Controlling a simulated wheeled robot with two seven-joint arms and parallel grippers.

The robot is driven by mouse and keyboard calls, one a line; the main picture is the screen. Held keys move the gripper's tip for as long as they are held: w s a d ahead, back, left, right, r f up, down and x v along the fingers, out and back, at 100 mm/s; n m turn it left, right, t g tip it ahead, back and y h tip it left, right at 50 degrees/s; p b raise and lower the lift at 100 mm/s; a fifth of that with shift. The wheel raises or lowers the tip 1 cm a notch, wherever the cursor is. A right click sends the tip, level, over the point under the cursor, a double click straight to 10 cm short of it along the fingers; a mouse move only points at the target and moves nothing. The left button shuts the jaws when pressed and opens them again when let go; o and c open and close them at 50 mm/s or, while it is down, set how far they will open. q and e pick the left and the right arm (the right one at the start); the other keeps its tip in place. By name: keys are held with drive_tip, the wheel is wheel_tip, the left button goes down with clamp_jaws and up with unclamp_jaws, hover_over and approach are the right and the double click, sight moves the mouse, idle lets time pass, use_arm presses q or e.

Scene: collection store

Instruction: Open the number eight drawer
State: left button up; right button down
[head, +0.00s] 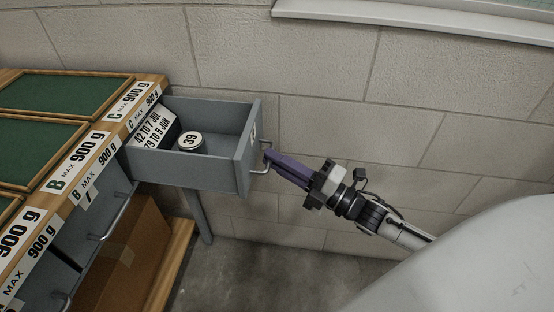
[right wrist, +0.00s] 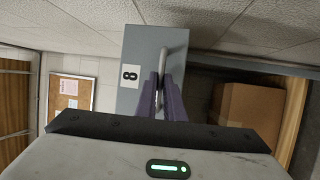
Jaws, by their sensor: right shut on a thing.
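The number eight drawer (head: 205,175) is a grey drawer pulled well out of the wooden-topped bench. Its front panel shows in the right wrist view (right wrist: 131,93) with a black 8 on a white label. My right gripper (head: 270,156) has purple fingers shut on the drawer's metal handle (head: 259,171); the handle also shows between the fingers in the right wrist view (right wrist: 176,62). Inside the drawer lie a round tin (head: 190,141) marked 39 and a dark box (head: 155,130) with a white printed label. My left gripper is not in view.
The bench top (head: 150,88) carries green panels and weight labels. Other closed drawers (head: 95,210) with handles line its front. A brown cardboard box (head: 130,255) stands below. A block wall (head: 335,135) runs close behind the drawer. The floor (head: 260,265) below it is clear.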

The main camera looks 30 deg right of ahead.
drive_tip(key=c, duration=1.9)
unclamp_jaws()
drive_tip(key=shift+o, duration=0.2)
drive_tip(key=shift+s, duration=0.1)
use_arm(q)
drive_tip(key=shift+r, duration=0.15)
use_arm(e)
drive_tip(key=v, duration=1)
use_arm(q)
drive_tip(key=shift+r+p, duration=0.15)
drive_tip(key=shift+p, duration=0.2)
use_arm(e)
drive_tip(key=shift+f, duration=0.1)
